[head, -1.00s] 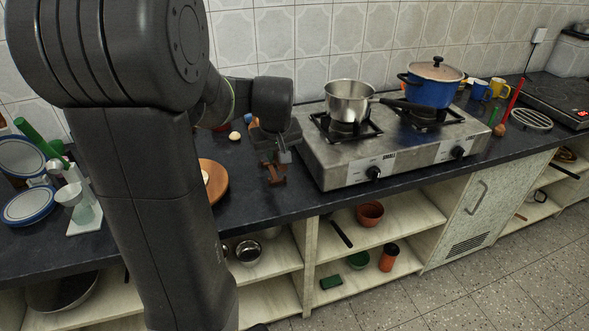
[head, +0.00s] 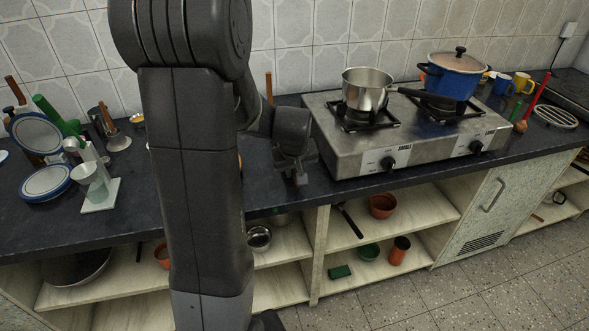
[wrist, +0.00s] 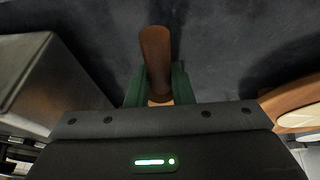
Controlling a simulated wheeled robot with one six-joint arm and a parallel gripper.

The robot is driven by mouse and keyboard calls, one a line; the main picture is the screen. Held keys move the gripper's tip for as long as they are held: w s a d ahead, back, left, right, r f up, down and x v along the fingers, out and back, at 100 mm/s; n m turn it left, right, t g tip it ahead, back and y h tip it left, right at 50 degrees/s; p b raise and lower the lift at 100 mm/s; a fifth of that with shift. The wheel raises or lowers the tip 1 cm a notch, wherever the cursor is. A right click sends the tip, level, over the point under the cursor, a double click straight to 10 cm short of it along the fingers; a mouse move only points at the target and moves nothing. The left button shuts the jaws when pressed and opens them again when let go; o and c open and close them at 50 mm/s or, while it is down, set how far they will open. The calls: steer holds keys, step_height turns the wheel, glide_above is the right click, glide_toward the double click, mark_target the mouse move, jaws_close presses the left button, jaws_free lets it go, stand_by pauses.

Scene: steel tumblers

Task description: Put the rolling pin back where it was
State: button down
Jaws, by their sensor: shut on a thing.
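My gripper (head: 297,176) is low over the dark counter, just left of the stove's front left corner in the head view. In the wrist view its two green fingers (wrist: 160,88) are shut on a brown, rounded wooden piece, which I take to be the rolling pin (wrist: 156,50). One end of it sticks out beyond the fingers, over the dark counter. The rest is hidden by the gripper body. In the head view I cannot make out the held pin, and whether it touches the counter is unclear.
The steel stove (head: 350,157) stands close to the right, with a steel pot (head: 366,90) and a blue pot (head: 450,80) on it. In the wrist view a round wooden board (wrist: 292,98) lies right of the gripper. Plates and utensils crowd the counter's left. Open shelves (head: 290,240) are below.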

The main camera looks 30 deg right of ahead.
steer(key=shift+f+b, duration=0.5)
steer(key=shift+b, duration=0.05)
steer(key=shift+f, duration=0.1)
steer(key=c, duration=1.3)
jaws_free()
